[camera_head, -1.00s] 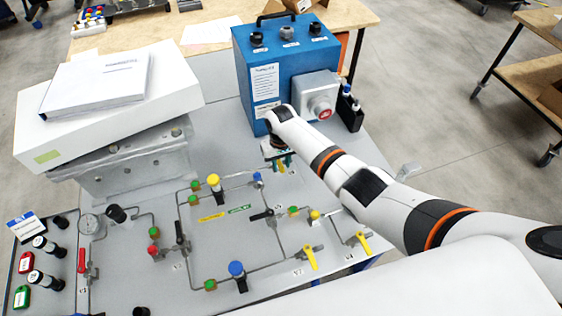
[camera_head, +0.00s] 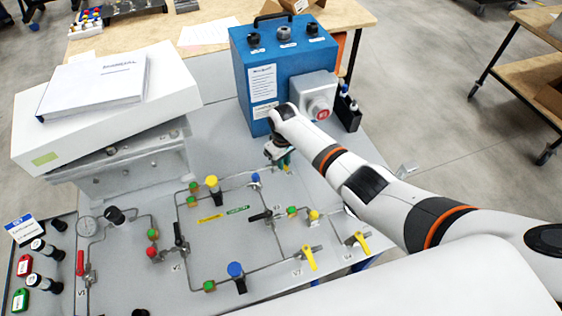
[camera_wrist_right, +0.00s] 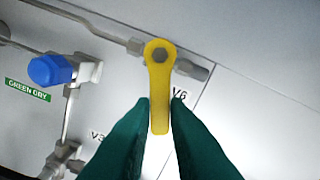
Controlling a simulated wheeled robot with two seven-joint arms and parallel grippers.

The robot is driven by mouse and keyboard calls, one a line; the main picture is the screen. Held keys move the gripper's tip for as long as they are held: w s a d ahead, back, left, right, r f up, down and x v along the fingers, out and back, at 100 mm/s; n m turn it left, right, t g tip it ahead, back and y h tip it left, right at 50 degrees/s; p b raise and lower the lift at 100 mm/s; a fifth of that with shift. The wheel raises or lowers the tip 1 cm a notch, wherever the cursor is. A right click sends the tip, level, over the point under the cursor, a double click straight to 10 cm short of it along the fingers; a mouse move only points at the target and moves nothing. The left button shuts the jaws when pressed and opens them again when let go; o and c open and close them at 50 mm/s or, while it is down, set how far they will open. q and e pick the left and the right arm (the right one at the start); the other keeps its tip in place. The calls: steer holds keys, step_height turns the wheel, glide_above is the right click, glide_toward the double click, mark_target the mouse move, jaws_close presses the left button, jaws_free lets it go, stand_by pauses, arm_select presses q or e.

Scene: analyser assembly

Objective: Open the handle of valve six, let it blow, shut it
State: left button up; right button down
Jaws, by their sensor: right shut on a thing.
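In the right wrist view, the yellow handle (camera_wrist_right: 159,85) of valve six sits on its hex nut, with the label V6 (camera_wrist_right: 179,93) beside it. The handle points down the picture, at a steep angle across its pipe. My right gripper (camera_wrist_right: 160,112) has its two green fingers closed on the handle's free end, one on each side. In the head view my right gripper (camera_head: 284,160) is low over the panel in front of the blue box, and its wrist and fingers largely hide the handle. My left gripper is not in view.
The blue box (camera_head: 285,68) with a grey and red switch stands just behind my right gripper. Other valves with yellow handles (camera_head: 310,257) and the blue-capped valve (camera_head: 236,270) are nearer the front. A white box with a manual (camera_head: 92,82) lies at the left.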

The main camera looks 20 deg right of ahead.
steer(key=n, duration=0.1)
steer(key=d+n, duration=0.1)
steer(key=shift+w+n+b, duration=0.3)
steer(key=shift+n, duration=0.1)
steer(key=n, duration=0.1)
steer(key=w+n+b, duration=0.1)
steer(key=n, duration=0.1)
steer(key=shift+d+f+n, duration=0.1)
steer(key=shift+d+n, duration=0.2)
steer(key=shift+d, duration=0.1)
steer(key=n, duration=0.1)
steer(key=n+b, duration=0.1)
steer(key=w+n+b, duration=0.1)
steer(key=shift+d, duration=0.25)
steer(key=shift+w+d+n+b, duration=0.1)
steer(key=shift+w+n+b, duration=0.2)
steer(key=shift+n+b, duration=0.55)
steer(key=shift+w+n+b, duration=0.3)
steer(key=shift+n+b, duration=0.05)
steer(key=shift+n, duration=0.9)
steer(key=c, duration=1.4)
jaws_free()
steer(key=shift+r, duration=0.2)
step_height(320, 180, up, 12)
steer(key=b, duration=0.2)
